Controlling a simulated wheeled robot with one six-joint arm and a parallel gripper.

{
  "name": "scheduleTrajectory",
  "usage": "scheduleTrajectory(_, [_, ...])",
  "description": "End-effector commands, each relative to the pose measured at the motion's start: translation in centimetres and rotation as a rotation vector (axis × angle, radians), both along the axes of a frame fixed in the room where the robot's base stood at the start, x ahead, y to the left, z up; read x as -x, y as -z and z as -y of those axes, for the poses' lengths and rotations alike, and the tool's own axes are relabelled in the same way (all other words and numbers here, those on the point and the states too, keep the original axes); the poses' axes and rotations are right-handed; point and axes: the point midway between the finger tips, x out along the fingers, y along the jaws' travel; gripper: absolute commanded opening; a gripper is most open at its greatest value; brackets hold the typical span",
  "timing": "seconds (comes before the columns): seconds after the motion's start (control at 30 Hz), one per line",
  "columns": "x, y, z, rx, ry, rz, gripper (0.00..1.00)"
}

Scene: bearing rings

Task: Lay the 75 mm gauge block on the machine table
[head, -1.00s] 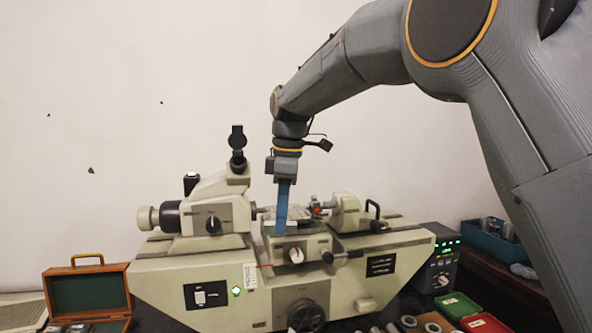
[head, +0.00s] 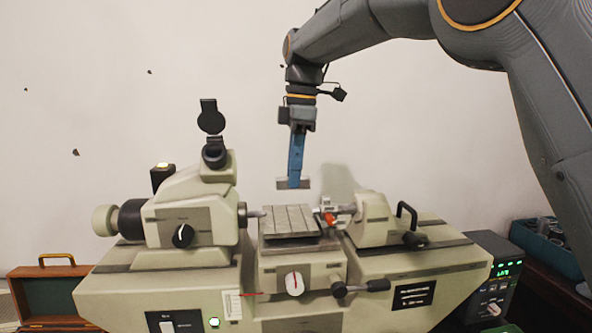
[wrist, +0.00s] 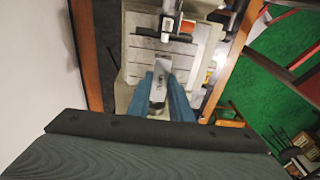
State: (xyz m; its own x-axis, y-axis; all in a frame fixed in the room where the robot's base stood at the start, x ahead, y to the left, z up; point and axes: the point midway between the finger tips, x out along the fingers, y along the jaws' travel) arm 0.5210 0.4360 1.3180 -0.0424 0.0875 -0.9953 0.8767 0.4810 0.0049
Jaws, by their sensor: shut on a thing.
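My gripper (head: 294,176) has blue fingers and points down in the head view. It is shut on the gauge block (head: 292,184), a small grey metal bar held level across the fingertips. In the wrist view the block (wrist: 162,72) shows as a bright bar between the blue fingers (wrist: 163,92). The machine table (head: 288,221) is a slotted grey plate. The block is above the table with a clear gap of air between them. The slotted table also shows below the block in the wrist view (wrist: 143,46).
The measuring spindle (head: 254,214) stands left of the table and the red-marked anvil (head: 328,216) right of it. The tailstock (head: 368,220) and the eyepiece headstock (head: 190,215) flank them. An open wooden case (head: 50,297) is at lower left.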

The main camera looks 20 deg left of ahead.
Motion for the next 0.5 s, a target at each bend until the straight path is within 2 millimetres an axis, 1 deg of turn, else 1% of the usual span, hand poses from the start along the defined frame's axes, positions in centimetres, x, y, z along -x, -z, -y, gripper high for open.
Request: scheduleTrajectory(0.5, [0.0,5.2,-0.1,0.000,-0.002,-0.001,0.00])
